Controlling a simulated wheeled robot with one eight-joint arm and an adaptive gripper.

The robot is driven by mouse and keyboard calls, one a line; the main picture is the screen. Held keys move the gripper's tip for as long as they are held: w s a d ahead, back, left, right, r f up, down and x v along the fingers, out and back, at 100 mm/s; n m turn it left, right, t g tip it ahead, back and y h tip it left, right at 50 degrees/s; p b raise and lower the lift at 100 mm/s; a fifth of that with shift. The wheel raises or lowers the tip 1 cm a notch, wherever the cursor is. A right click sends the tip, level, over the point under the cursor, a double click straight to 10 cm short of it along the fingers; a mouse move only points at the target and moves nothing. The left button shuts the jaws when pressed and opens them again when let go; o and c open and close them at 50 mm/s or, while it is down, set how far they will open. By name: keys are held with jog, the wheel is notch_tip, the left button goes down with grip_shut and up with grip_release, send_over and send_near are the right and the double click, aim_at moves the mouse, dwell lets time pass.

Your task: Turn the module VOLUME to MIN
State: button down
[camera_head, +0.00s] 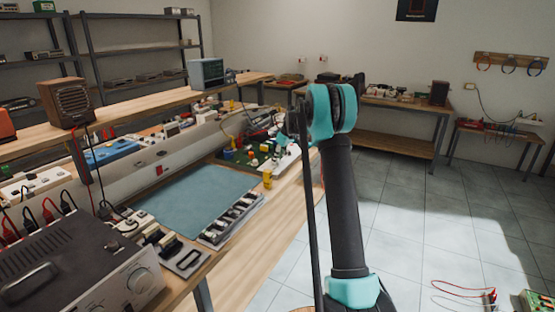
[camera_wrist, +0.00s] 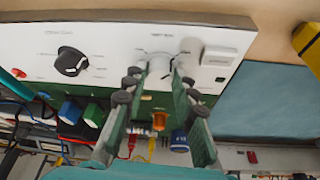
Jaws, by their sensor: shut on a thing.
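The module is a white panel (camera_wrist: 112,52) with a green part along its lower side in the wrist view. It carries a round white knob (camera_wrist: 160,62) with small printed marks around it, too blurred to read as VOLUME or MIN. My gripper (camera_wrist: 157,82) has its two fingers on either side of this knob and is shut on it. The fingertips hide the knob's sides, and I cannot make out its pointer. In the head view, the module (camera_head: 287,160) lies on the bench, partly behind my arm.
A black knob (camera_wrist: 71,62) sits on the panel left of the white one, and a pale rocker switch (camera_wrist: 219,56) right of it. Blue, green and orange parts and cables crowd below. A yellow block (camera_wrist: 308,42) and blue mat (camera_head: 200,198) lie beside the module.

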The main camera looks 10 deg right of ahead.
dwell(0.4)
jog(key=c, duration=1.2)
grip_release()
jog(key=v, duration=1.2)
